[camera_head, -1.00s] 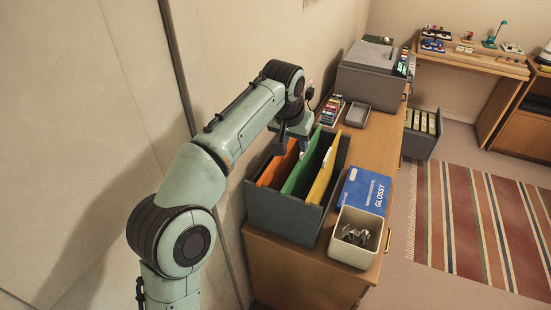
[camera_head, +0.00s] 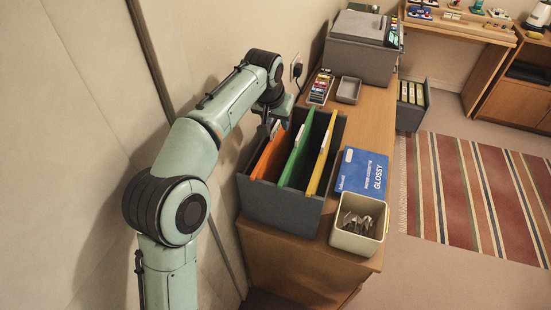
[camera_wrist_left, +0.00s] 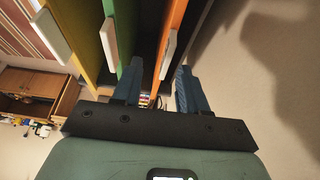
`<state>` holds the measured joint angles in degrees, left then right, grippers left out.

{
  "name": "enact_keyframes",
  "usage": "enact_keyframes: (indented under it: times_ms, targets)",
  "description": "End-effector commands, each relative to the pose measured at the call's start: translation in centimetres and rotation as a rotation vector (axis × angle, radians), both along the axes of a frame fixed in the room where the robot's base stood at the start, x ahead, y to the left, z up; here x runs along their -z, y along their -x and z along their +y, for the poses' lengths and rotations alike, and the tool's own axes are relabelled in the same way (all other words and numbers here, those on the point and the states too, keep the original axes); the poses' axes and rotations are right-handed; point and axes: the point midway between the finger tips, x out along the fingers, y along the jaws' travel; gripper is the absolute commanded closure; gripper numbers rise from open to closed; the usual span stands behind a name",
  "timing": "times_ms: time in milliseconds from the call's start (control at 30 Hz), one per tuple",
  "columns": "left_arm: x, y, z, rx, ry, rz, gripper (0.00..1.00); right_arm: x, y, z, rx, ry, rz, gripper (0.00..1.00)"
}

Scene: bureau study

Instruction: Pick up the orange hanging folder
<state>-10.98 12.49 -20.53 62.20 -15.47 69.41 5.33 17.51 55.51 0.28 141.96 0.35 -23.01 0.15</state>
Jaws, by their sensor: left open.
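The orange hanging folder (camera_head: 268,157) stands upright in the dark grey file box (camera_head: 284,206), on its left side. Beside it stand the green folder (camera_head: 296,157) and the yellow folder (camera_head: 320,163). My left gripper (camera_head: 274,130) is open above the far end of the orange folder. In the left wrist view the left gripper's two fingers (camera_wrist_left: 155,80) point towards the orange folder (camera_wrist_left: 176,22), whose edge with its pale tab lies between them in the picture. The green folder (camera_wrist_left: 129,75) is close to one finger. I cannot tell whether anything touches. My right gripper is not in view.
The box stands on a wooden cabinet (camera_head: 369,113). A blue glossy paper pack (camera_head: 361,172) and a cream bin (camera_head: 350,236) with metal clips are to its right. A grey printer (camera_head: 358,53) and small tray (camera_head: 348,90) are behind. The wall is close on the left.

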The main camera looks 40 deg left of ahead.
Motion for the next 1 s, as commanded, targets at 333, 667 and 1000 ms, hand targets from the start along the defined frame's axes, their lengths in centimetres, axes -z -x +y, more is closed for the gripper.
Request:
enact_keyframes:
  times_ms: [333, 667, 1000]
  targets:
    - [2.5, -0.7, 0.7, -0.003, 0.000, 0.002, 0.57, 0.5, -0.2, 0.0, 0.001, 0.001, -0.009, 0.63]
    - [5.9, -1.9, 1.4, -0.001, 0.001, 0.000, 0.57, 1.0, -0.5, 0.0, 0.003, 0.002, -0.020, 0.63]
    - [5.8, -1.8, 1.4, 0.000, 0.001, -0.001, 1.00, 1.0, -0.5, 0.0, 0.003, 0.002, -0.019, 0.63]
